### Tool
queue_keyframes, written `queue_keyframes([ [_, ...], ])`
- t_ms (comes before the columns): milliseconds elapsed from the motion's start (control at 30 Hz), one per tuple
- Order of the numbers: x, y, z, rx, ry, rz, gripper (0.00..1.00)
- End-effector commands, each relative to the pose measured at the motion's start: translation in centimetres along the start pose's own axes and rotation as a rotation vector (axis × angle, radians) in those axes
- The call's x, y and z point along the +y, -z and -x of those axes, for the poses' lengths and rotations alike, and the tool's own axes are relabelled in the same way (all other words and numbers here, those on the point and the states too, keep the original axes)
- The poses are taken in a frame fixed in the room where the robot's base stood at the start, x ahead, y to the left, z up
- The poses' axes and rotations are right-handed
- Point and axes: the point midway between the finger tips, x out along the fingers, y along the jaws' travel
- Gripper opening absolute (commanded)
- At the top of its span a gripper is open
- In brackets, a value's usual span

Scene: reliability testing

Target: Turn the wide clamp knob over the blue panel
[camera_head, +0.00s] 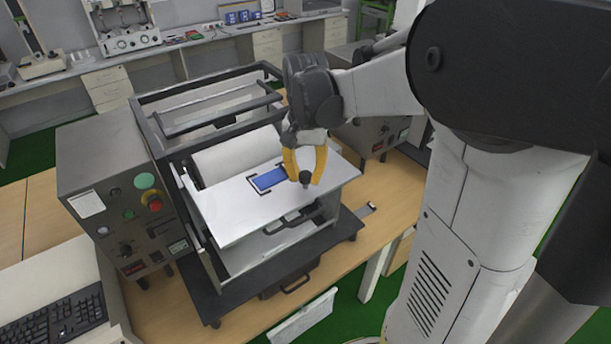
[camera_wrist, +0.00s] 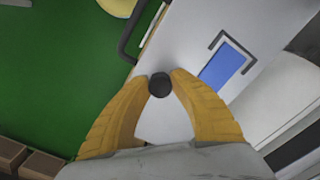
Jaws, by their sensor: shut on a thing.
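The blue panel (camera_head: 269,178) lies flat on a white plate (camera_head: 228,212) inside black corner brackets; it also shows in the wrist view (camera_wrist: 222,68). The dark round clamp knob (camera_head: 305,177) stands near the plate's front right edge, just right of the blue panel. In the wrist view the knob (camera_wrist: 159,85) sits between the fingertips. My gripper (camera_head: 304,172) has yellow fingers and comes down from above, shut on the knob, with a fingertip on each side of it. The wrist view shows the gripper (camera_wrist: 160,80) at the plate's edge.
A white roller (camera_head: 237,154) and a dark metal frame (camera_head: 205,100) stand behind the plate. A grey control box (camera_head: 110,190) with buttons is at the left. A keyboard (camera_head: 60,320) lies at the lower left. A black handle (camera_wrist: 130,40) juts beside the plate.

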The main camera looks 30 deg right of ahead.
Motion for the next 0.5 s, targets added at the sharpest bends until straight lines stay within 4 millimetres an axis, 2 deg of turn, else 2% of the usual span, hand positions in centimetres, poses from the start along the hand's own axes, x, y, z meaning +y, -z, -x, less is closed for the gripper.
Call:
queue_keyframes([
  [500,-0.03,-0.02,-0.03,0.000,0.000,-0.087,0.00],
])
